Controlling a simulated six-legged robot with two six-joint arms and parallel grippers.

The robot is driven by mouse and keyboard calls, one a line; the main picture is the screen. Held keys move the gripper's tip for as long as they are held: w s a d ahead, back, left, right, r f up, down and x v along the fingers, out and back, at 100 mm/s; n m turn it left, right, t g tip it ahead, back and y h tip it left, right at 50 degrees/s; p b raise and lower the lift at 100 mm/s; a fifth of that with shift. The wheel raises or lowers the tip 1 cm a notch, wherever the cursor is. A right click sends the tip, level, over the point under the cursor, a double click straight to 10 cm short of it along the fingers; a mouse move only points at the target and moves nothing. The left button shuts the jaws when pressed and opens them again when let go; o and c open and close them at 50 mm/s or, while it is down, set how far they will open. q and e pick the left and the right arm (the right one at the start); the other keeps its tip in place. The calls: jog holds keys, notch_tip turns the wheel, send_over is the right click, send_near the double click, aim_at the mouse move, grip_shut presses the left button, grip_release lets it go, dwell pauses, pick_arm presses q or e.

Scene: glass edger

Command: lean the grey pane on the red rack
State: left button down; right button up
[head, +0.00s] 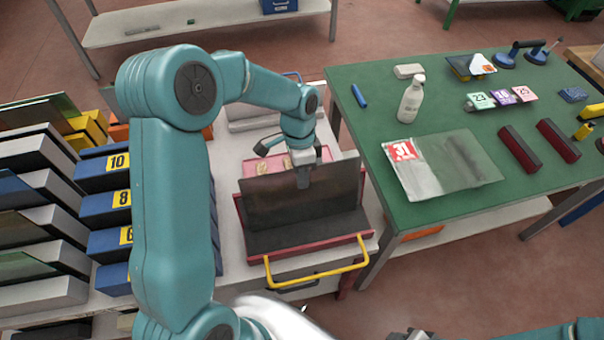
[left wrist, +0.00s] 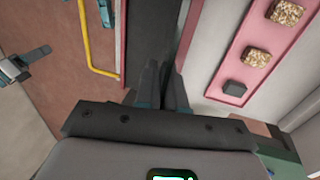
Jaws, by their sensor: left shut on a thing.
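The grey pane (head: 325,200) is dark and smoky. It stands steeply, its lower edge at the red rack's dark bed; I cannot tell whether it touches. The red rack (head: 312,272) has a red front rim and a yellow bar handle (head: 318,277). My left gripper (head: 303,184) comes from above and is shut on the pane's upper edge near the middle. The left wrist view shows the fingers (left wrist: 160,85) closed about the pane (left wrist: 181,50). My right gripper shows at the left of the wrist view (left wrist: 28,60), apart from the rack; its fingers are unclear.
Behind the pane lies a pink tray (left wrist: 232,75) with several small blocks. A green table (head: 460,205) stands right, with a bottle (head: 411,100) and a bagged pane (head: 442,165). Blue numbered slots (head: 105,210) stand left. Open floor lies in front.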

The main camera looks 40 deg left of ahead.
pick_arm(q)
jog(key=c, duration=1.1)
grip_release()
jog(key=shift+c, duration=0.2)
jog(key=shift+w+a+r, duration=0.1)
jog(key=shift+w+r, duration=0.05)
jog(key=shift+r, duration=0.25)
jog(key=v, duration=1.5)
jog(key=shift+r, duration=0.25)
